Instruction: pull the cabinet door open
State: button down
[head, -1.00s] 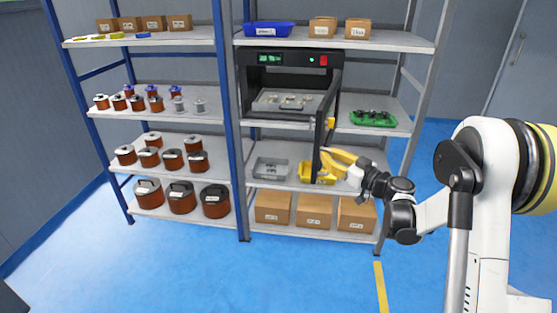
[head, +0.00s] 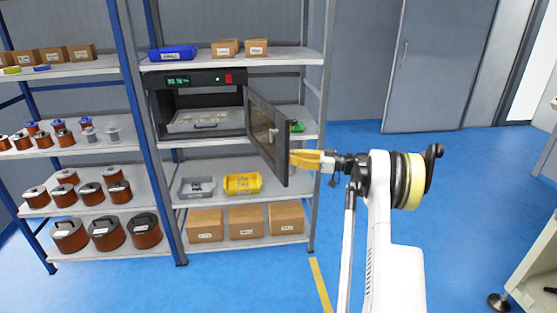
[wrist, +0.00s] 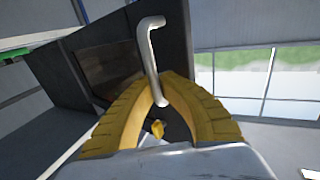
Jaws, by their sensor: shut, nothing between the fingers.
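The cabinet is a dark box (head: 202,78) with a green display on the middle shelf of the right rack. Its windowed door (head: 283,160) stands open, swung out from the cabinet's right side. My yellow-fingered gripper (head: 293,158) is at the door's right-hand side, close to its free edge; contact is unclear. In the wrist view the door (wrist: 105,65) is dark and tilted, with a bent metal handle (wrist: 151,55). My fingers (wrist: 165,78) are shut and empty; their tips overlap the handle's lower end in the picture.
A tray (head: 205,124) sits inside the cabinet. A grey bin (head: 197,188) and yellow bin (head: 242,183) stand on the shelf below, cardboard boxes (head: 247,221) at the bottom. Blue floor (head: 365,150) is open behind my arm. A workbench edge (head: 530,270) is at lower right.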

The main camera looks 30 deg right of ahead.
jog(key=shift+s+d, duration=0.1)
jog(key=shift+s, duration=0.1)
jog(key=c, duration=1.6)
grip_release()
jog(key=shift+s+r, duration=0.2)
jog(key=shift+o, duration=0.5)
jog(key=shift+s+r, duration=0.1)
jog(key=shift+s, duration=0.05)
jog(key=shift+w, duration=0.25)
jog(key=v, duration=1.2)
